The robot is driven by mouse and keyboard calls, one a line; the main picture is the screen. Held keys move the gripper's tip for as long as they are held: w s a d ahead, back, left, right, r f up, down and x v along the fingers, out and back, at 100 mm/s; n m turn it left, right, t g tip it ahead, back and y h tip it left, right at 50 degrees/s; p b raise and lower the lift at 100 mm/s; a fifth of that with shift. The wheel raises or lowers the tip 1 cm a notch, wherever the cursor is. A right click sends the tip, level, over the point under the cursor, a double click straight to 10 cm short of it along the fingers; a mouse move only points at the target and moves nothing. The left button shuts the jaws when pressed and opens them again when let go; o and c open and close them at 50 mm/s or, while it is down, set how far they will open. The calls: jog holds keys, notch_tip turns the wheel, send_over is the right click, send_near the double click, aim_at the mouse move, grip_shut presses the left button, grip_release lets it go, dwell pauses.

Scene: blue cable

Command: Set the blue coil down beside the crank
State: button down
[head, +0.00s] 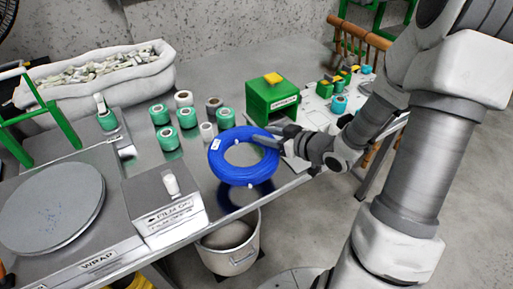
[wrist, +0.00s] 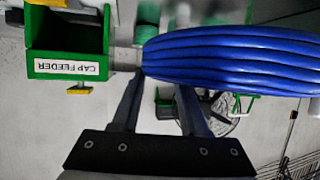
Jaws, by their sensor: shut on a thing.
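The blue coil (head: 245,177) is a ring of blue cable with pale ties and a white tag. My gripper (head: 272,138) is shut on its right upper rim and holds it above the metal table, near the front edge; a dark reflection shows below it. In the wrist view the coil (wrist: 235,62) fills the upper right, at the ends of my gripper's fingers (wrist: 158,78).
Several green and white spools (head: 168,138) stand behind the coil. A green cap feeder (head: 271,99) stands behind it to the right. A round wrap turntable (head: 52,205) lies at left. A bucket (head: 230,255) is below the table edge. Some bare metal shows between box and coil.

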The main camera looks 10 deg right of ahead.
jog(key=w+f, duration=0.1)
jog(key=w, duration=0.1)
jog(key=w+a+f+b, duration=0.1)
jog(key=w, duration=0.1)
jog(key=w+f, duration=0.1)
jog(key=w, duration=0.1)
jog(key=shift+a+f+b, duration=0.2)
jog(key=shift+f+b, duration=0.1)
jog(key=shift+b, duration=0.05)
notch_tip(320, 180, down, 4)
jog(key=shift+f+b, duration=0.1)
jog(key=shift+b, duration=0.95)
jog(key=shift+c, duration=2.1)
grip_release()
jog(key=p+v, duration=0.2)
jog(key=v, duration=0.3)
jog(key=p+v, duration=0.2)
jog(key=v, duration=0.3)
jog(key=shift+s+d+r, duration=0.15)
jog(key=shift+s+r, duration=0.1)
jog(key=shift+r, duration=0.15)
jog(key=shift+s+d+r, duration=0.15)
jog(key=shift+s+d, duration=0.2)
jog(key=shift+s, duration=0.25)
jog(key=shift+w, duration=0.1)
